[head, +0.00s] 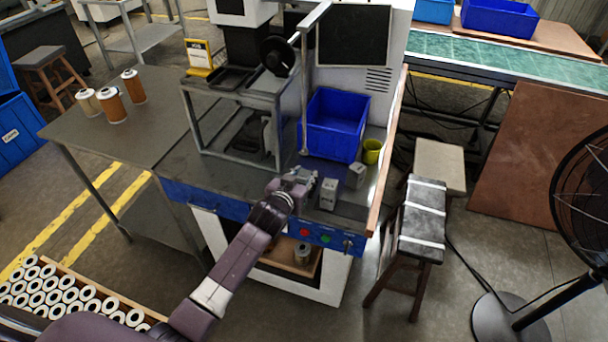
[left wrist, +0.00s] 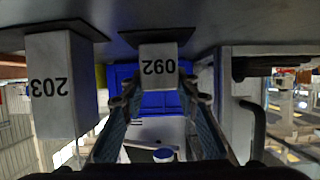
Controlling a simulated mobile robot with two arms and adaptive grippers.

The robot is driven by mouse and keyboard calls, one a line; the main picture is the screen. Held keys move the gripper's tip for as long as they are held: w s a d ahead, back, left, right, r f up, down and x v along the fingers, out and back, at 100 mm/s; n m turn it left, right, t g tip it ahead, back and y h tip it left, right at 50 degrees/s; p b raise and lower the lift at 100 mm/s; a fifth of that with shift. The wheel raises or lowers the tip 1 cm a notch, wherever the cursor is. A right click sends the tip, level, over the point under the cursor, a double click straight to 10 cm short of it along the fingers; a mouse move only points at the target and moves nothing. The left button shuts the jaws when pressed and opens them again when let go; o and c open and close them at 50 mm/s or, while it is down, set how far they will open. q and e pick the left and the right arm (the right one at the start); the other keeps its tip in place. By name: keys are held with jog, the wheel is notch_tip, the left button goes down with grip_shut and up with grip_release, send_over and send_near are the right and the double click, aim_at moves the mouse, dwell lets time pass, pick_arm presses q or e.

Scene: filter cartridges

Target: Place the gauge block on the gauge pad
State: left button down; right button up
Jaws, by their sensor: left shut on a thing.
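My left gripper (head: 303,177) is over the front of the machine's work surface. In the left wrist view, which is upside down, its fingers (left wrist: 160,100) are shut on a grey block (left wrist: 158,68) with a dark number on its face. A dark square pad (left wrist: 130,37) shows at the block's base; I cannot tell whether they touch. A second numbered grey block (left wrist: 62,85) stands beside it on another dark pad (left wrist: 95,30). That block also shows in the head view (head: 328,194), just right of my gripper. A third grey block (head: 356,176) stands behind it. My right gripper is out of view.
A blue bin (head: 335,124) and a yellow-green cup (head: 372,152) stand behind the blocks. A metal frame (head: 237,97) stands at the left of the surface. Control buttons (head: 326,238) line the front edge. Orange-brown filters (head: 112,105) stand on the left table.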

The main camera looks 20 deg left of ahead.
pick_arm(q)
jog(key=shift+f, duration=0.2)
jog(key=c, duration=1.5)
grip_release()
jog(key=shift+s, duration=0.1)
jog(key=v, duration=1.2)
jog(key=s+d+f+m+g, duration=0.15)
jog(key=s+f, duration=0.25)
jog(key=f, duration=0.6)
jog(key=s+f+g, duration=0.2)
jog(key=s+f, duration=0.3)
jog(key=f, duration=0.5)
jog(key=s+f+g, duration=0.1)
jog(key=s+f, duration=0.3)
jog(key=f, duration=0.7)
jog(key=s+a+f+g, duration=0.1)
jog(key=s+f+g, duration=0.1)
jog(key=s+f, duration=0.5)
jog(key=s+a+f+g, duration=0.2)
jog(key=s+f, duration=0.5)
jog(key=s, duration=1)
jog(key=s+a+f+g, duration=0.1)
jog(key=s+f+g, duration=0.3)
jog(key=s+f, duration=0.3)
jog(key=s, duration=0.5)
jog(key=shift+a+b, duration=0.3)
jog(key=shift+a, duration=0.1)
